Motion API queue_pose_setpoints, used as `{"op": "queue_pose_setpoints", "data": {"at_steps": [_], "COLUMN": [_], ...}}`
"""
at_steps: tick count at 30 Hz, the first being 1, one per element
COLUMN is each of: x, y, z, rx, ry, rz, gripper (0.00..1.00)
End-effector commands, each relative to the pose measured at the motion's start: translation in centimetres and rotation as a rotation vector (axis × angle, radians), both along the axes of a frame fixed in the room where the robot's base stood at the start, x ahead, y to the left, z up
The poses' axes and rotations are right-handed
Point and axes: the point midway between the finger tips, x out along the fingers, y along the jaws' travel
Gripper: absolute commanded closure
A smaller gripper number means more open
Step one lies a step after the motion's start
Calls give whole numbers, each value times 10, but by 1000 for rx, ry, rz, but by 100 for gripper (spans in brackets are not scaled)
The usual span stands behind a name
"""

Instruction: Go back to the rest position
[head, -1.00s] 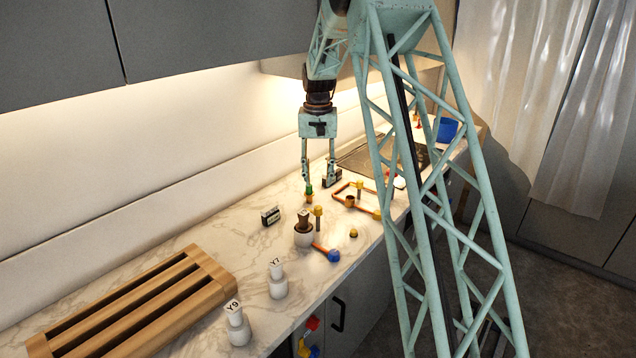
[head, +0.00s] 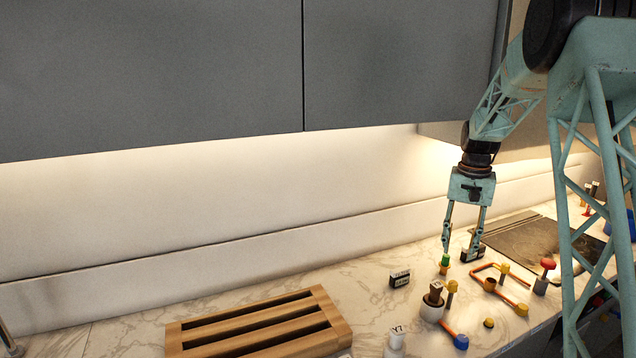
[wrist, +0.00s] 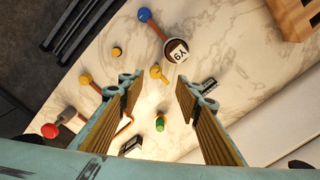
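My gripper (head: 465,230) hangs pointing down above the marble counter at the right of the head view. Its two fingers are apart, and nothing shows between them. In the wrist view my gripper (wrist: 155,100) is also open, with bare counter and a green-topped peg (wrist: 160,124) below. In the head view the green-topped peg (head: 445,261) stands under the fingertips. A small dark block (head: 472,255) sits just to its right, close behind the right finger; I cannot tell whether they touch.
A slatted wooden rack (head: 260,325) lies at the front. A white cup labelled Y9 (wrist: 176,50), a bottle labelled Y7 (head: 395,340), an orange frame (head: 510,298) and a dark labelled block (head: 400,279) stand on the counter. Grey cabinets (head: 150,70) hang above.

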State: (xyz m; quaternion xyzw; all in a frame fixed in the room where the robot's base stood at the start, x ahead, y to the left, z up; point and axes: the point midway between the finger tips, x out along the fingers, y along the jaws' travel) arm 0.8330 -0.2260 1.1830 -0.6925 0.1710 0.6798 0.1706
Motion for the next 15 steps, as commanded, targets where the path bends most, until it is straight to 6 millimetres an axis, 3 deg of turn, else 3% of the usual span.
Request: {"op": "queue_pose_setpoints", "data": {"at_steps": [15], "x": [-60], "y": [49], "z": [70], "rx": [-14], "ry": [-46], "rz": [70], "gripper": [69]}}
